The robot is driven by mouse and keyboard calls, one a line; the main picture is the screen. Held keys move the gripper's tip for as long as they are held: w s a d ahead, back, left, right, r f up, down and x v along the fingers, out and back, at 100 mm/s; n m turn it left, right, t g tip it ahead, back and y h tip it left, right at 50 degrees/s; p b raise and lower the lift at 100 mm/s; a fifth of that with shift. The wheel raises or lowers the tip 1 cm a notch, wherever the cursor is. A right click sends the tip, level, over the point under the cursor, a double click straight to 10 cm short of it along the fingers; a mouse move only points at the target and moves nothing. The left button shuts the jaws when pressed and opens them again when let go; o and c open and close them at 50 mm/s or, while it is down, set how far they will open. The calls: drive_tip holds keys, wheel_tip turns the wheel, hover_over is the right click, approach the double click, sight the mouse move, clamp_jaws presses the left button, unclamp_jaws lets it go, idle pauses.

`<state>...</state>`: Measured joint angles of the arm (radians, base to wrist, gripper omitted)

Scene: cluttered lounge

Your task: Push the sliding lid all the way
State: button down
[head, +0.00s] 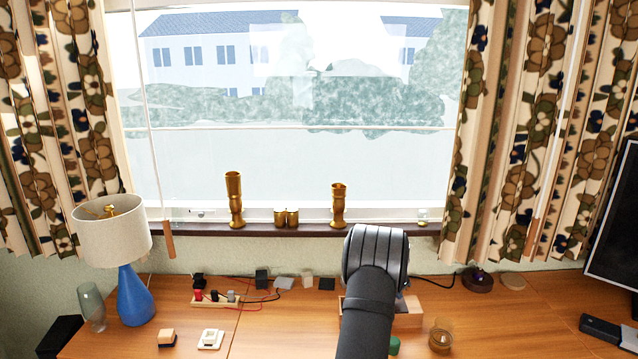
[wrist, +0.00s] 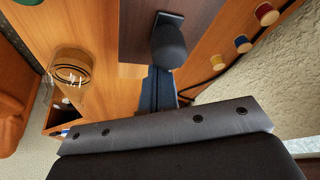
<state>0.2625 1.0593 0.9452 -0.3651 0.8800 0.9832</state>
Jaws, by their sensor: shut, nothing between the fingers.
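My gripper (wrist: 168,38) is shut and empty. Its dark fingertip overlaps the panel near its end in the wrist view; I cannot tell whether it touches.
An amber glass (head: 440,336) stands right of the box, near a green object (head: 395,345). Coloured pegs (wrist: 243,43) line the wall side. A power strip (head: 215,299), cables, white switch (head: 210,339) and blue lamp (head: 135,297) are left. The table at right is mostly clear.

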drive_tip(key=shift+a, duration=4.2)
drive_tip(key=shift+d, duration=0.85)
wheel_tip(320, 180, up, 7)
wheel_tip(320, 180, down, 7)
drive_tip(key=shift+f, duration=0.1)
drive_tip(key=shift+a, duration=0.15)
